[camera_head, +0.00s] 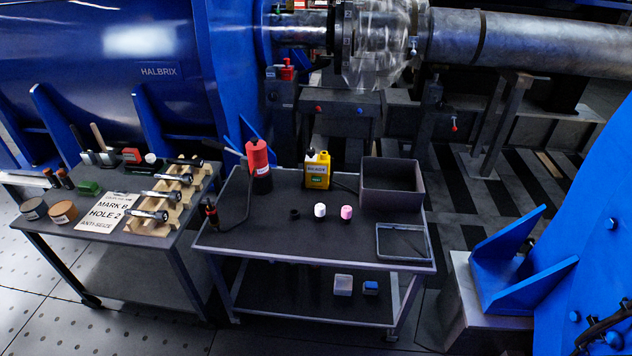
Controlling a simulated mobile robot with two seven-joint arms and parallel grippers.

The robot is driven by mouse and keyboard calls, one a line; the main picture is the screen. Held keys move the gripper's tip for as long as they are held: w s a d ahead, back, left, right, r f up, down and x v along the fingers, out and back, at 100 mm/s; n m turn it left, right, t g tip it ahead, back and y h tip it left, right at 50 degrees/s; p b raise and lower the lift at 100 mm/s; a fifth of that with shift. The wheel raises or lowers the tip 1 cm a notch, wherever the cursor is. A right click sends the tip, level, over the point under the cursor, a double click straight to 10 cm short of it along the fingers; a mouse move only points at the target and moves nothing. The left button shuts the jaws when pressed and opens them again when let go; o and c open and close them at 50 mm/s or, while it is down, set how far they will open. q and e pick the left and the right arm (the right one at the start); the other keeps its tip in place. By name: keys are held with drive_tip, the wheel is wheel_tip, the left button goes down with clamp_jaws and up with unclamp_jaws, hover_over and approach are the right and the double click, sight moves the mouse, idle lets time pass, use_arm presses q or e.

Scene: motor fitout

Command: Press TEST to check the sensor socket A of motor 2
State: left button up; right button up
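A yellow tester (317,168) stands upright at the back middle of the right cart. Its small screen appears to read "READY", and a green patch shows low on its front; I cannot read whether that is marked TEST. A dark cable runs from the tester's right side towards the grey bin. A large blue motor housing (90,50) marked "HALBRIX" fills the upper left. Another blue structure (595,220) stands at the right. I cannot make out a motor number or sensor socket A on either. Neither of my grippers is in view.
The right cart (330,252) also holds a red-and-black canister (259,165), small caps (320,210), a grey bin (390,185) and a shallow tray (403,243). The left cart (60,238) holds several torch-like tools on a wooden rack, tins and a "MARK B HOLE 2" card (108,212).

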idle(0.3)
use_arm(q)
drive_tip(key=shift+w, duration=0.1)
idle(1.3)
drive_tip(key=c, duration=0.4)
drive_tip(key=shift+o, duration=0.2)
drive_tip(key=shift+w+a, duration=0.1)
